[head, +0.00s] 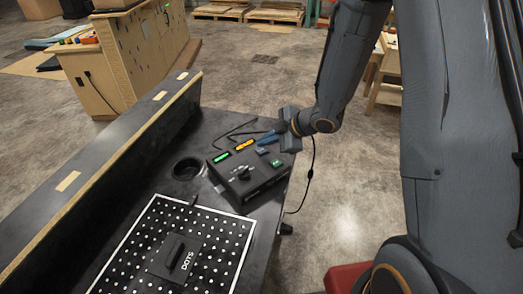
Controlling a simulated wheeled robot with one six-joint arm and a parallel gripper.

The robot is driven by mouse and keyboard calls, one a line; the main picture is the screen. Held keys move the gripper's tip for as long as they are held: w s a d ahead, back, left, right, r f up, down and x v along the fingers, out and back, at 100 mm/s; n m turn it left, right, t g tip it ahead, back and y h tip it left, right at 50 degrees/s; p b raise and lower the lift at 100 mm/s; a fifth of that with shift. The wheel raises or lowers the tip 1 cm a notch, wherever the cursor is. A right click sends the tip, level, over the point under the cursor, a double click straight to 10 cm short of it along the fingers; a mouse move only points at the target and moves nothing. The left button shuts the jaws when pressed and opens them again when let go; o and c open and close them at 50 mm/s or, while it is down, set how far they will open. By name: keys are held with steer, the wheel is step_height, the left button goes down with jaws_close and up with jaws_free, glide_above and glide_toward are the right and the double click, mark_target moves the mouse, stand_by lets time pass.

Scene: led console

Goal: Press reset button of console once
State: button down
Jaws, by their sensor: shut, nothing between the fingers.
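The console (229,176) is a black box on the dark table in the head view. Its top has a lit green bar (221,157), a lit yellow bar (244,144) and a black knob (243,173). A small blue button (262,151) and a green button (276,163) sit near its right edge. The labels are too small to read, so I cannot tell which button is reset. Contact cannot be made out.
A black cable (231,132) lies behind the console. A round hole (187,168) is left of it. A white-dotted board (136,250) with a black block marked DOTS (174,258) lies in front. A raised ledge (125,150) borders the table's left side.

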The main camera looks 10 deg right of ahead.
mark_target(265, 152)
steer(key=shift+f, duration=0.45)
steer(key=shift+f+b, duration=0.4)
steer(key=shift+b, duration=0.1)
stand_by(0.5)
steer(key=shift+r, duration=0.15)
stand_by(0.3)
steer(key=shift+r+p, duration=0.75)
steer(key=shift+p, duration=0.15)
step_height(265, 152, up, 5)
steer(key=p, duration=0.5)
stand_by(0.4)
